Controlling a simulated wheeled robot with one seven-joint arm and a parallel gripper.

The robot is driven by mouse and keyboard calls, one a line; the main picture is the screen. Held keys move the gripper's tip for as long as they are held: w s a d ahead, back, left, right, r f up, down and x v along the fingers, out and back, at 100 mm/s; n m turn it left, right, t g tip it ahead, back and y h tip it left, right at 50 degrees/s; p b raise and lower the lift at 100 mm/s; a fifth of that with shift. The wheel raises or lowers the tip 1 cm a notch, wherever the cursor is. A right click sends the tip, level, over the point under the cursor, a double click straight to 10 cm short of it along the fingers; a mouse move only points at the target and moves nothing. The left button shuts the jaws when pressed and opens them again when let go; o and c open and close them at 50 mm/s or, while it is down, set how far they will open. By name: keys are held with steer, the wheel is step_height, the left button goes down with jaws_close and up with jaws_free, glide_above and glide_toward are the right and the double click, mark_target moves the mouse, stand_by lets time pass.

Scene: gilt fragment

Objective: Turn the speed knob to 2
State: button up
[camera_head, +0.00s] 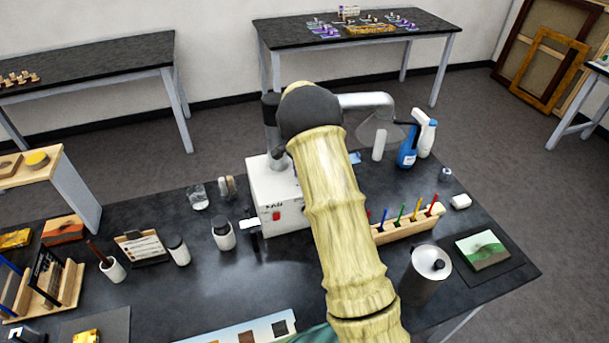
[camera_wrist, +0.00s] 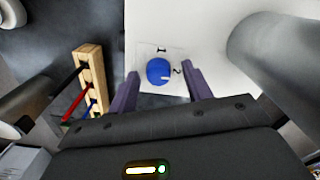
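The speed knob (camera_wrist: 159,71) is a round blue dial on a white panel in the wrist view. A short pale mark on it lies toward its lower right. Small dark characters sit above it and to its right; I cannot read them surely. My gripper (camera_wrist: 161,74) is open, with one purple finger on each side of the knob and gaps between; it does not appear to touch the knob. In the head view the knob and my gripper are hidden behind my arm. The white fan box (camera_head: 268,187) there has a red switch (camera_head: 276,216).
A wooden rack with coloured tools (camera_head: 408,226) stands right of the box, and a metal canister (camera_head: 427,272) in front of it. Blue spray bottle (camera_head: 408,147) stands behind. Jars (camera_head: 222,235) stand left of the box. The dark table (camera_head: 200,285) has bare room at front left.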

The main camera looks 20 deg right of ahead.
step_height(320, 180, up, 17)
steer(key=b, duration=0.3)
steer(key=shift+r, duration=0.2)
steer(key=shift+s, duration=0.1)
stand_by(0.5)
steer(key=s+a+f+n+t, duration=0.1)
steer(key=s+a+f+n, duration=0.1)
steer(key=s, duration=0.7)
steer(key=s+a+f+n, duration=0.2)
steer(key=s+f+n, duration=0.2)
steer(key=s+n, duration=0.3)
steer(key=s+a+f+n+t, duration=0.1)
steer(key=s+a+f+n, duration=0.2)
steer(key=s, duration=0.9)
steer(key=shift+s+f+n+t, duration=0.3)
steer(key=shift+f+n, duration=0.3)
steer(key=shift+n, duration=0.1)
steer(key=shift+a, duration=0.1)
